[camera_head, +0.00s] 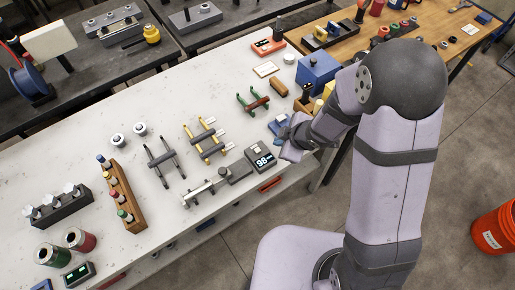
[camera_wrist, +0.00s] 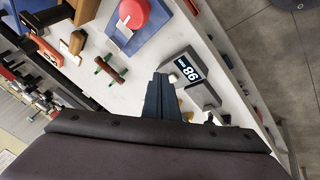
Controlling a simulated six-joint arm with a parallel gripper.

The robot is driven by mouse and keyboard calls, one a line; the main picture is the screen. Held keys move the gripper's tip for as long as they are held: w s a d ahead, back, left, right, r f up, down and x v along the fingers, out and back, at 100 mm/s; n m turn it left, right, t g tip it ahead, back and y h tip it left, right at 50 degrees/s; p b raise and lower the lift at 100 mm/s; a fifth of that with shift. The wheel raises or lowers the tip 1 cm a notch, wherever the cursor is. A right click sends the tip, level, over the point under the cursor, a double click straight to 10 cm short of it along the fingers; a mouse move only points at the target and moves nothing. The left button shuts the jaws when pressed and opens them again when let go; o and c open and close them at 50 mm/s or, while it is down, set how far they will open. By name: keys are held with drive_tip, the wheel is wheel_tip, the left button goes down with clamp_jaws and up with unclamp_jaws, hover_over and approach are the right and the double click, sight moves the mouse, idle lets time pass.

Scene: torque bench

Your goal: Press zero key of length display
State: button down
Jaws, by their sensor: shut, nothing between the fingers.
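The length display (camera_head: 262,158) is a dark grey box with a lit screen reading 98, near the front edge of the white bench. In the wrist view the display (camera_wrist: 190,72) stands just right of my fingertips, its digits turned. A small pale key (camera_wrist: 173,78) shows beside the screen on the side toward my fingers; I cannot read a label on it. My gripper (camera_wrist: 161,80) is shut and empty, its dark blue fingers close beside the display; I cannot tell whether they touch it. In the head view my gripper (camera_head: 288,148) is partly hidden by my own wrist, right of the display.
A blue plate (camera_wrist: 113,36) bears a red knob (camera_wrist: 134,13) near my gripper. A green-and-red tool (camera_head: 253,100) lies behind. The bench's front edge is close.

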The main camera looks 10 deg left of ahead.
sight(258, 150)
drive_tip(key=a+r+n+y, duration=0.3)
drive_tip(key=a+r, duration=0.1)
drive_tip(key=a, duration=0.2)
drive_tip(key=shift+w+y, duration=0.25)
drive_tip(key=shift+y, duration=0.05)
drive_tip(key=shift+f, duration=0.1)
wheel_tip(258, 150, down, 9)
drive_tip(key=b, duration=0.8)
drive_tip(key=shift+r, duration=0.2)
drive_tip(key=shift+f+t+b, duration=0.1)
drive_tip(key=shift+t+b, duration=0.2)
idle(1.4)
drive_tip(key=shift+f, duration=0.35)
drive_tip(key=shift+f+b, duration=0.4)
drive_tip(key=shift+b, duration=0.2)
idle(0.5)
drive_tip(key=shift+r, duration=0.1)
drive_tip(key=shift+r+p, duration=0.75)
drive_tip(key=shift+p, duration=0.1)
